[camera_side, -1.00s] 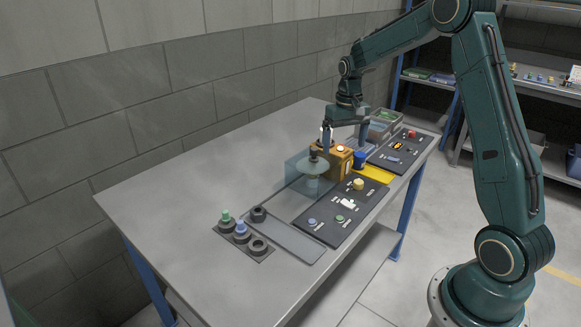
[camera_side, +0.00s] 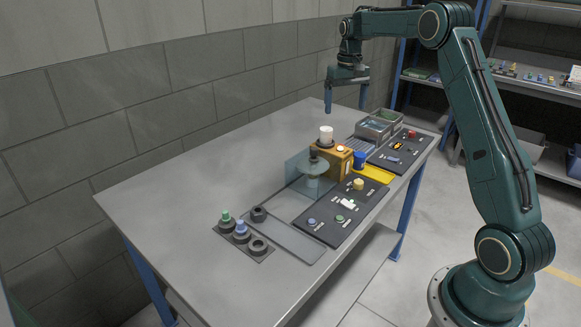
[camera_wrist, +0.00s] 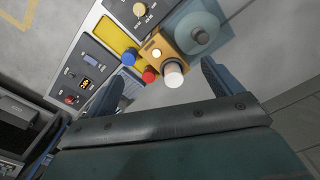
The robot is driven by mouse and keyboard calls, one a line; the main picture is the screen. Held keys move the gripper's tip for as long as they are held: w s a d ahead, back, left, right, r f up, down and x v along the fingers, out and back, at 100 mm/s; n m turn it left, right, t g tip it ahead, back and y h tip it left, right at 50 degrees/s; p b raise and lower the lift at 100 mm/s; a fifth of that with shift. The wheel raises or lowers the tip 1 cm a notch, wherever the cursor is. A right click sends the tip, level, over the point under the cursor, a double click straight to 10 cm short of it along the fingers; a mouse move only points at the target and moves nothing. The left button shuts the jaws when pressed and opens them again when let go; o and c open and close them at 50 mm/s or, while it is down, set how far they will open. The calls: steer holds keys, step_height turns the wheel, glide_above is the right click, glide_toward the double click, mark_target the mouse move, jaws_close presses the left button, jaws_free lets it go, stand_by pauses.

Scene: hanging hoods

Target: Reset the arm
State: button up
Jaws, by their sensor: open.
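My gripper (camera_side: 345,108) is open and empty, fingers pointing down, raised well above the far part of the table. Its two spread fingers also frame the wrist view (camera_wrist: 160,85). Below it, an orange box (camera_side: 345,168) stands on the table with a lit round lamp (camera_side: 340,148) on its top. A white cylinder (camera_side: 326,134) stands upright at the box; it also shows in the wrist view (camera_wrist: 174,76), clear of both fingers. A blue round part (camera_side: 360,158) is beside the box, and a red knob (camera_wrist: 149,76) shows near it in the wrist view.
A clear hood (camera_side: 307,185) over a round disc stands by the box. Black rings with green and blue pegs sit on a plate (camera_side: 243,243). The table's left side is bare.

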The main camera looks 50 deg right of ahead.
steer(key=shift+w+d+r, duration=0.5)
steer(key=shift+d+r, duration=0.25)
steer(key=shift+r, duration=0.05)
steer(key=shift+w+d+r, duration=0.5)
steer(key=shift+d+r, duration=0.25)
steer(key=shift+a+r, duration=0.1)
steer(key=s+a+r+n+t, duration=0.1)
steer(key=s+a+r+n, duration=0.1)
steer(key=s+a+r, duration=0.6)
steer(key=s+a+r+n+t, duration=0.1)
steer(key=s+a+r+t, duration=0.15)
steer(key=a, duration=0.95)
steer(key=s+a+f+n, duration=0.1)
steer(key=s+a+f, duration=0.1)
steer(key=s+a, duration=0.2)
steer(key=s+a+f+n+t, duration=0.1)
steer(key=s+a+f, duration=0.2)
steer(key=s, duration=0.7)
steer(key=s+a+f+n+t, duration=0.1)
steer(key=s+a+f, duration=0.1)
steer(key=s+a, duration=0.2)
steer(key=s, duration=0.3)
steer(key=shift+s+a+f, duration=0.15)
steer(key=shift+a+f, duration=0.25)
